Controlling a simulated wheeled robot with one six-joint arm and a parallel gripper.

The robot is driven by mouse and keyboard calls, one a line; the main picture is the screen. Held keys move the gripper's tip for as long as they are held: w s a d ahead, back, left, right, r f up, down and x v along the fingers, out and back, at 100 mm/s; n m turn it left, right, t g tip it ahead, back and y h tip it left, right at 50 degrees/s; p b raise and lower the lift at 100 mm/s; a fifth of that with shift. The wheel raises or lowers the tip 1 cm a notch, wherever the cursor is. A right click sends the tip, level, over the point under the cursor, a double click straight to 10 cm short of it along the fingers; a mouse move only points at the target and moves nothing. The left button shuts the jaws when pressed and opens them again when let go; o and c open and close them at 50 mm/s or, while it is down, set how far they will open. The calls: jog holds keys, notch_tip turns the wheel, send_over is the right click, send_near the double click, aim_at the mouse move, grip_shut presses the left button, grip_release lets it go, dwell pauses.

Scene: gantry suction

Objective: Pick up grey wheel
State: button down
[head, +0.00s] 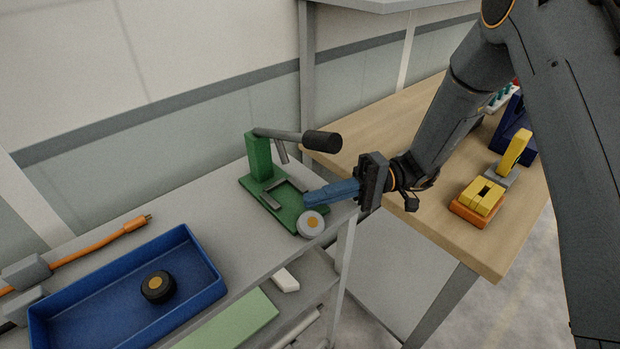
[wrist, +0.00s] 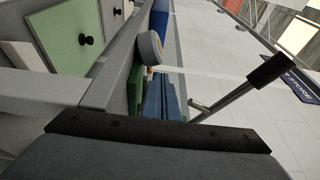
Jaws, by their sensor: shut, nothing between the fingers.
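The grey wheel (head: 311,223), a light grey disc with an orange hub, is at the front corner of the green press fixture (head: 260,165), near the bench's right end. In the wrist view the wheel (wrist: 150,47) shows just beyond the fingertips. My gripper (head: 308,198), with blue fingers, reaches in from the right, its tips just above and behind the wheel in the head view. The fingers are shut with nothing between them. They also show in the wrist view (wrist: 161,82). I cannot tell whether they touch the wheel or fixture.
A blue tray (head: 205,262) with a black wheel (head: 158,287) stands at left on the grey bench (head: 207,205). The fixture's lever (head: 320,141) sticks out above my gripper. A wooden table (head: 395,205) at right holds a yellow and orange block (head: 478,203).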

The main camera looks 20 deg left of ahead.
jog(key=shift+w+a+r+b, duration=0.1)
jog(key=shift+w+a+b, duration=0.25)
jog(key=shift+a, duration=0.1)
jog(key=r, duration=0.2)
jog(key=r+b, duration=0.1)
jog(key=r, duration=0.2)
jog(key=shift+s+d, duration=0.15)
jog(key=shift+d, duration=0.05)
jog(key=s+d+b, duration=0.2)
jog(key=s+d, duration=0.2)
jog(key=d, duration=0.5)
jog(key=s+d+b, duration=0.3)
jog(key=s+d, duration=0.2)
jog(key=d, duration=0.4)
jog(key=shift+s+d, duration=0.2)
jog(key=shift+f, duration=0.1)
